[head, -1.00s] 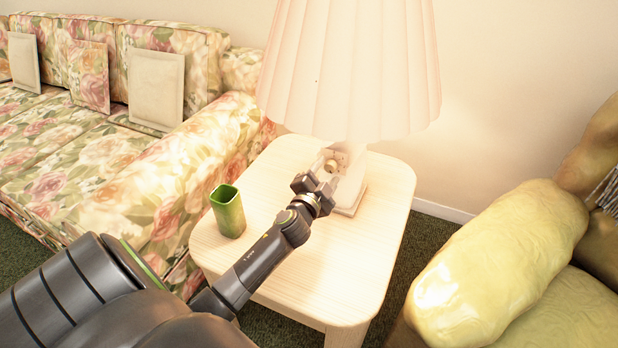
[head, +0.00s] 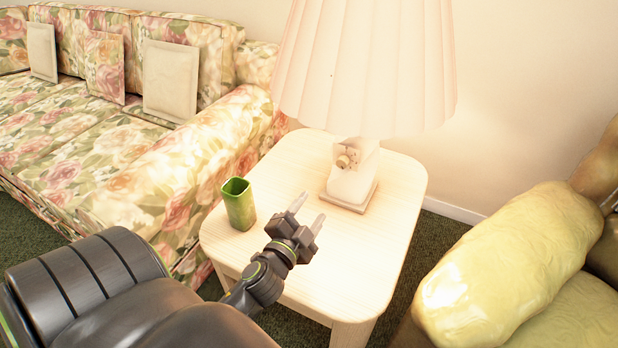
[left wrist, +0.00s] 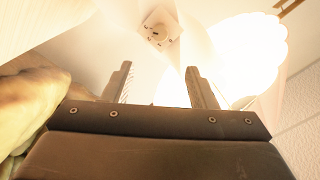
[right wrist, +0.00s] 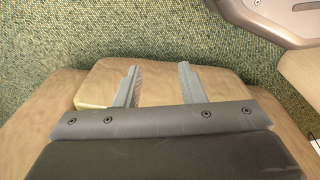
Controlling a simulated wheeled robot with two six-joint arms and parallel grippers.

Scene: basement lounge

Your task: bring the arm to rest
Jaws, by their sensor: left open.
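My left gripper (head: 308,213) is open and empty above the pale side table (head: 370,270), in front of the lamp and apart from it. In the left wrist view its two fingers (left wrist: 158,85) stand wide apart with nothing between them. The lamp base (head: 352,185) has a small knob (head: 347,160) on its front, which also shows in the left wrist view (left wrist: 158,32). My right gripper (right wrist: 157,85) shows only in the right wrist view. Its fingers are apart and empty, over a tan, cushion-like surface and green carpet.
A green square cup (head: 238,205) stands on the table, left of my left gripper. The pleated lampshade (head: 365,70) hangs over the table's back. A floral sofa (head: 110,150) is on the left. A shiny yellow-green cushioned seat (head: 510,260) is on the right.

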